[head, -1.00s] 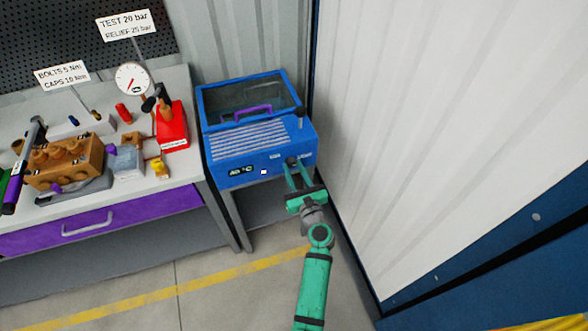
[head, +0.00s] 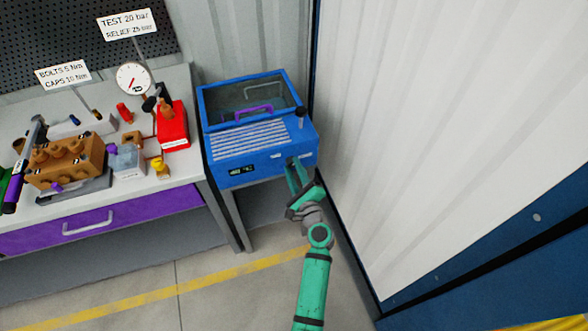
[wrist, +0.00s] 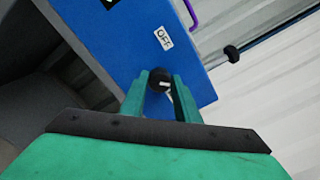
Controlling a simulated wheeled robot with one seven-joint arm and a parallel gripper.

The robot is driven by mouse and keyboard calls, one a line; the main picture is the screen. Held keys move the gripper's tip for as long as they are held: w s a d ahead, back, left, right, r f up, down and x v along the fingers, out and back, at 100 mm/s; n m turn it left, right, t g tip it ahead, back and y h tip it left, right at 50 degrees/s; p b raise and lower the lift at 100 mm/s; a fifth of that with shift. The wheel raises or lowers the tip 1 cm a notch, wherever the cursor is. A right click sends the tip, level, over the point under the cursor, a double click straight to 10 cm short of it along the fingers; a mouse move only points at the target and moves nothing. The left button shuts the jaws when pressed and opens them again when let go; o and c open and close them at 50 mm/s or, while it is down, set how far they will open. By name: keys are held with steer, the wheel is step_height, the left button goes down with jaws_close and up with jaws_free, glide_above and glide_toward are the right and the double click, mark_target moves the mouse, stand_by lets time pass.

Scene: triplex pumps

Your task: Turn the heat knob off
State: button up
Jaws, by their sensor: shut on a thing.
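The blue heating unit (head: 225,150) has a front panel with a small dark display (head: 241,170). The heat knob (wrist: 160,84) is a small dark round knob on that blue panel, below a white label reading OFF (wrist: 164,38). My gripper (head: 293,164) reaches the right side of the panel with its jaws turned at a slant. In the wrist view the green fingers stand on either side of the knob, shut on it. A white mark shows by the knob, partly hidden by the right finger. In the head view the gripper covers the knob.
A corrugated white wall (head: 420,120) stands close at the right. A grey bench (head: 190,150) with a red box (head: 172,126), a brown pump block (head: 65,160) and a gauge stands at the left. A purple handle (head: 253,113) is on the unit's lid. The floor in front is clear.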

steer(key=n, duration=0.4)
steer(key=shift+d+f+n, duration=0.1)
steer(key=shift+n, duration=0.2)
steer(key=n, duration=0.4)
steer(key=shift+n, duration=0.3)
steer(key=n, duration=0.4)
steer(key=shift+f, duration=0.15)
steer(key=shift+n, duration=2.1)
steer(key=o, duration=1)
steer(key=shift+o, duration=0.2)
